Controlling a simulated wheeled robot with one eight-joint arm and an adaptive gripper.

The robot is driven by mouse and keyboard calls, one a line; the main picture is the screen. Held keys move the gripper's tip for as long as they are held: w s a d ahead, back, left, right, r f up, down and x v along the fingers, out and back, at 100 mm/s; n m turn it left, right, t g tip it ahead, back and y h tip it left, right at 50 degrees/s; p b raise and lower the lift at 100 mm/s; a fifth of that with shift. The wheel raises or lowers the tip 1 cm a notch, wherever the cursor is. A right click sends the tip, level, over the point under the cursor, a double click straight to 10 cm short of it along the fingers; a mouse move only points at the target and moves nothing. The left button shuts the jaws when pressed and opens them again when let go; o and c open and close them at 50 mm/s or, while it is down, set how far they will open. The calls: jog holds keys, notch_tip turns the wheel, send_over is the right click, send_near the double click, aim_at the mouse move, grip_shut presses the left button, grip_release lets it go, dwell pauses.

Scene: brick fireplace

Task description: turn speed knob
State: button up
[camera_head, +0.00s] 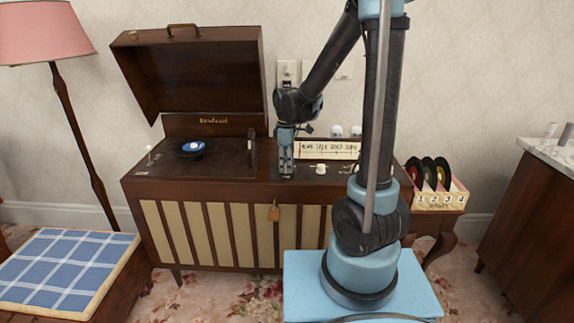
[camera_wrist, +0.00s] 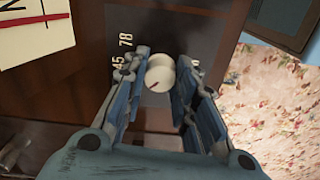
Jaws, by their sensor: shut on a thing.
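The speed knob (camera_wrist: 160,74) is a round cream knob with a dark red pointer line, on the dark wood panel of the record console (camera_head: 228,189). The numbers 45 and 78 are printed beside it in the wrist view. My gripper (camera_wrist: 160,82) has its blue fingers on both sides of the knob and is shut on it. In the head view my gripper (camera_head: 286,170) points down at the console top, right of the turntable, and hides the knob.
The raised lid (camera_head: 190,75) and a blue-label record (camera_head: 190,148) are at left. Another cream knob (camera_head: 320,169) and a lettered dial strip (camera_head: 330,149) are just right of my gripper. A record rack (camera_head: 438,199) stands at right.

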jog(key=shift+m, duration=0.3)
jog(key=m, duration=0.4)
jog(key=shift+w, duration=0.1)
jog(key=m, duration=0.4)
jog(key=shift+m, duration=0.4)
jog(key=m, duration=0.4)
jog(key=shift+w+m, duration=0.1)
jog(key=shift+m, duration=2.1)
jog(key=o, duration=1.1)
jog(key=shift+r, duration=0.1)
notch_tip(320, 180, up, 12)
jog(key=shift+f, duration=0.1)
